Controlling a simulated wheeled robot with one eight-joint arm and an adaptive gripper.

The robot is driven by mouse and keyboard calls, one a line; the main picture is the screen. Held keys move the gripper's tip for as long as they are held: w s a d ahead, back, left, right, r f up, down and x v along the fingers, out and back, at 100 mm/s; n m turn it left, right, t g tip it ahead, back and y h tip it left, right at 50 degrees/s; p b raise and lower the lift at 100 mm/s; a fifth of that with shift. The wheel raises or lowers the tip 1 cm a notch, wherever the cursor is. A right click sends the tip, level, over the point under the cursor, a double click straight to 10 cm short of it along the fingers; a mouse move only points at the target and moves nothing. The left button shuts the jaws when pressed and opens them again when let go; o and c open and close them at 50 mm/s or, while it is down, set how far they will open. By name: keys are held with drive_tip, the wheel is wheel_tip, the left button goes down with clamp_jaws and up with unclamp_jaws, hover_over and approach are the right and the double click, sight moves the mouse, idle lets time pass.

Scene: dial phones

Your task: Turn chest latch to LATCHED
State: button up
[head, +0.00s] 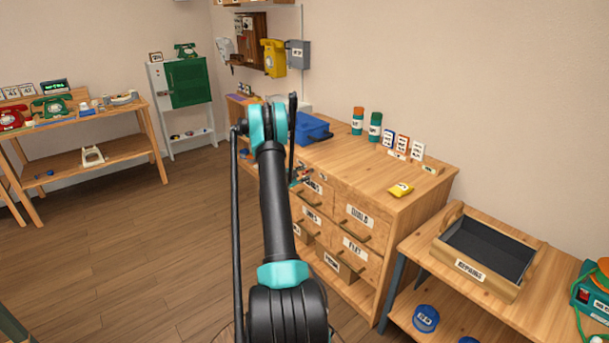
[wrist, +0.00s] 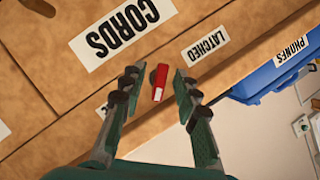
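The chest (head: 350,160) is a wooden drawer unit with labelled drawers. In the wrist view its latch (wrist: 159,80) is a small red bar with a pale end, standing nearly upright in the picture. A white LATCHED label (wrist: 206,41) sits on the chest front, above and to the right of the latch, and reads upside down. My gripper (wrist: 156,88) is open, with one finger on each side of the latch and small gaps visible. Whether a finger touches it I cannot tell. In the head view my gripper (head: 299,179) is at the chest front, and the latch is hard to make out.
A CORDS label (wrist: 122,30) marks a drawer beside the latch. A blue box (head: 312,130) labelled PHONES stands on the chest top. Drawer handles stick out below my gripper. A bench with a tray (head: 480,255) stands right of the chest. The floor on the left is clear.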

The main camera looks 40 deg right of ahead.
drive_tip(key=shift+w+d+f, duration=0.1)
drive_tip(key=shift+w+d, duration=0.05)
drive_tip(key=shift+d, duration=0.1)
drive_tip(key=shift+c, duration=0.6)
clamp_jaws()
